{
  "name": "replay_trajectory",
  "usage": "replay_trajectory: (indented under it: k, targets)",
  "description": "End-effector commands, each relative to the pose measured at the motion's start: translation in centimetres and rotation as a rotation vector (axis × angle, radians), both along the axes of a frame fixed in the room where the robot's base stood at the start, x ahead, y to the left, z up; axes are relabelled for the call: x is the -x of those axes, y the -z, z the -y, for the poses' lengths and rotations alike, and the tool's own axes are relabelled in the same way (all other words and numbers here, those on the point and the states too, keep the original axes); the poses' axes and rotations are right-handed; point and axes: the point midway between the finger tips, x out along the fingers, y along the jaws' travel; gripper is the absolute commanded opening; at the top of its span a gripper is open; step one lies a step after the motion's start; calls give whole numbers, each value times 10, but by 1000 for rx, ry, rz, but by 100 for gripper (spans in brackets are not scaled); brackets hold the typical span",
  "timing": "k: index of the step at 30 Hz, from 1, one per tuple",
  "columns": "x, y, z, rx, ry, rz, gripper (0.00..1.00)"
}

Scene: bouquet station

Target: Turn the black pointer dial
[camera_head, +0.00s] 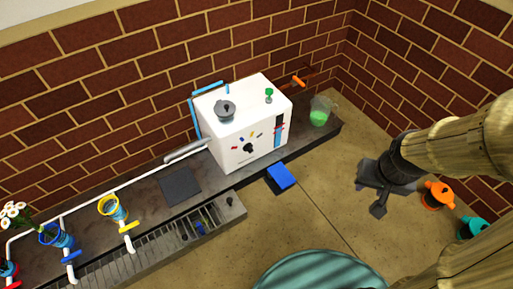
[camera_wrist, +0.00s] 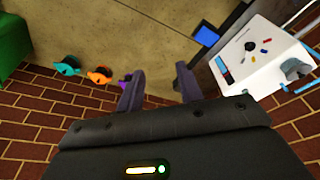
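The black pointer dial (camera_head: 248,147) is on the front face of the white box-shaped machine (camera_head: 225,155), with small coloured marks around it. In the wrist view the dial (camera_wrist: 250,46) shows as a small dark spot on the machine (camera_wrist: 262,75) at the upper right. My gripper (camera_head: 378,200) is in the air to the right of the machine, well apart from the dial. In the wrist view its two fingers (camera_wrist: 160,88) stand apart with nothing between them. Which way the dial points is too small to tell.
The machine stands on a dark counter (camera_head: 155,212) against brick walls. A blue pad (camera_head: 282,176) lies before it, and a jug of green liquid (camera_head: 320,112) stands to its right. Orange (camera_head: 437,195) and teal (camera_head: 474,228) cans are right of my gripper.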

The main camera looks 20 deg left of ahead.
Motion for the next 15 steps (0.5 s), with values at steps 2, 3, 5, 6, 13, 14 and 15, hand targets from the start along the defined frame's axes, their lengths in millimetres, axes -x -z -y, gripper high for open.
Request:
replay_trajectory:
  k: [2,3,5,6,13,14,15]
  targets:
    - [0,0,0,0,0,0,36]
    - [0,0,0,0,0,0,36]
    - [0,0,0,0,0,0,36]
    - [0,0,0,0,0,0,36]
    - [-7,7,0,6,-14,6,46]
    - [-11,10,0,10,-22,8,46]
    - [-17,16,0,16,-36,14,46]
